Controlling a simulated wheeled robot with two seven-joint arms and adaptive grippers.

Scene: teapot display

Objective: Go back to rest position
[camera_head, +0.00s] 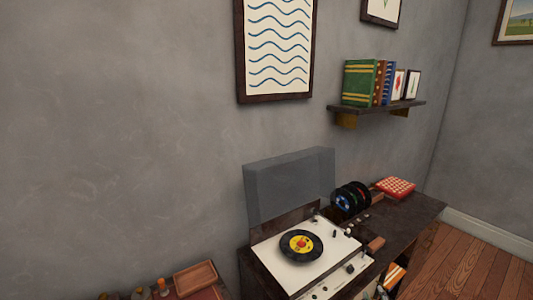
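Neither of my grippers shows in the head view, and no part of my arms is in sight. A record player (272,256) with a pale top stands on the dark cabinet below centre. A black record with a yellow and red label (301,245) lies flat on it. Its clear grey lid (288,183) stands raised at the back, against the wall.
Several records stand upright in a rack (352,199) right of the player, beside a red dotted box (395,187). A wooden tray (195,277) is at the bottom left. A wall shelf (378,107) holds books. Bare wooden floor (480,268) shows at the right.

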